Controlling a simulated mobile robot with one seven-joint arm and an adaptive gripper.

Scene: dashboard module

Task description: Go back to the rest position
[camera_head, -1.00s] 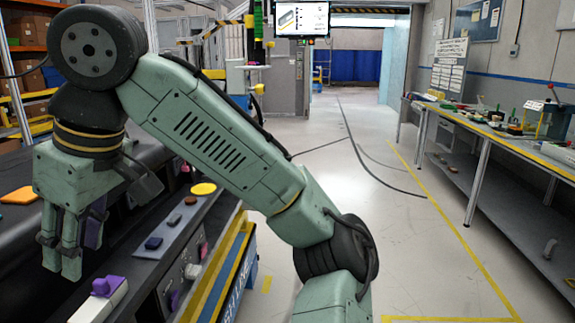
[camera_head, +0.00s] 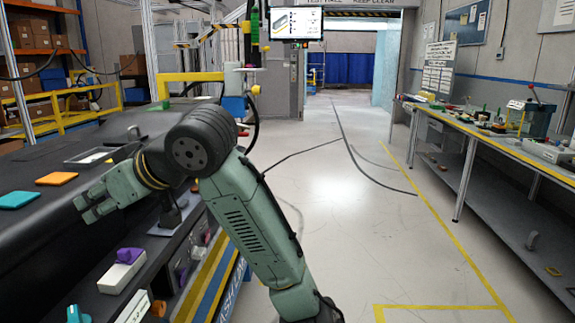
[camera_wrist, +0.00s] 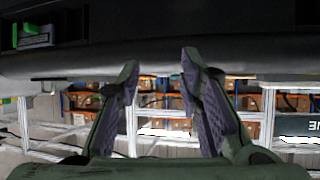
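My gripper (camera_head: 90,205) is at the left in the head view, held above the black dashboard module (camera_head: 40,165) and pointing left. In the wrist view my gripper (camera_wrist: 160,75) shows its two fingers apart with nothing between them. Its purple inner pads face each other. My green arm folds down from a dark joint near the middle of the head view. The wrist view looks past the fingers to shelving with orange boxes, with a dark surface across the top.
On the module lie an orange square (camera_head: 56,179) and a teal square (camera_head: 17,200). A white block with a purple top (camera_head: 122,271) is at its front. A long workbench (camera_head: 500,145) stands at the right. The floor (camera_head: 350,220) between is clear.

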